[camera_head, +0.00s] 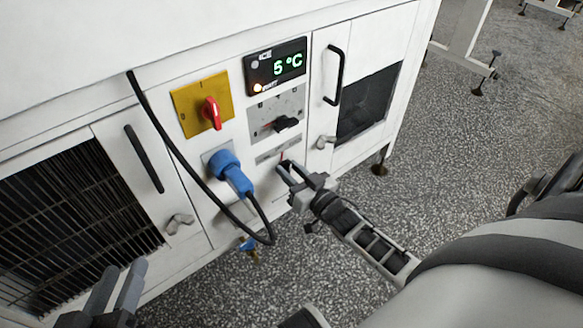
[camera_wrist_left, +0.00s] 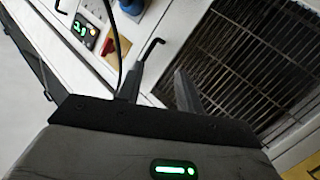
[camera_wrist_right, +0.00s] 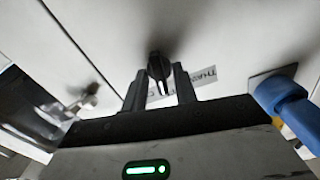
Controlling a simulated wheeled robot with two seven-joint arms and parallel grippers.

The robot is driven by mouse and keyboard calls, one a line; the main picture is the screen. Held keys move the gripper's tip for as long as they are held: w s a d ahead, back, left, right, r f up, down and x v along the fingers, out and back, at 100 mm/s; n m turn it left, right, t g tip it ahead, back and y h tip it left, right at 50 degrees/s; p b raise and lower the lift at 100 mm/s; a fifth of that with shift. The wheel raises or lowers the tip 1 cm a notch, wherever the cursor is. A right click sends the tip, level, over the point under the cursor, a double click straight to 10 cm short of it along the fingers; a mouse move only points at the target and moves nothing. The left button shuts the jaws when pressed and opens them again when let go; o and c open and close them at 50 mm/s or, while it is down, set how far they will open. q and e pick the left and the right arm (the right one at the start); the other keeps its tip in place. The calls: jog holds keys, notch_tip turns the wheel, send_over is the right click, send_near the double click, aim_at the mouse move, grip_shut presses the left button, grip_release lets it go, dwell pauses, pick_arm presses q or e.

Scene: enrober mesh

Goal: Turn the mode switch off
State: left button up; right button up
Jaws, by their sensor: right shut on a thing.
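My right gripper (camera_head: 287,167) is at the white front panel, below the grey switch plate. It is shut on a small black knob (camera_wrist_right: 158,66), seen between its fingertips in the right wrist view; the fingers mostly hide it in the head view. A black rotary switch (camera_head: 287,123) on the grey plate (camera_head: 262,112) sits above, untouched. I cannot read the labels well enough to tell which is the mode switch. My left gripper (camera_head: 118,288) is open and empty at lower left, apart from the cabinet; its fingers also show in the left wrist view (camera_wrist_left: 157,88).
A blue plug (camera_head: 228,170) with a black cable stands left of my right gripper. A red switch (camera_head: 211,113) on a yellow plate and a display (camera_head: 275,67) reading 5 °C are above. Door handles (camera_head: 335,75) and latches (camera_head: 180,222) stick out.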

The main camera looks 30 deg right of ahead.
pick_arm(q)
jog(key=shift+a+f, duration=0.15)
jog(key=shift+f, duration=0.1)
pick_arm(e)
jog(key=shift+n, duration=1)
jog(key=o, duration=0.6)
pick_arm(q)
jog(key=shift+r, duration=0.15)
jog(key=shift+p, duration=0.3)
pick_arm(e)
jog(key=shift+s, duration=0.15)
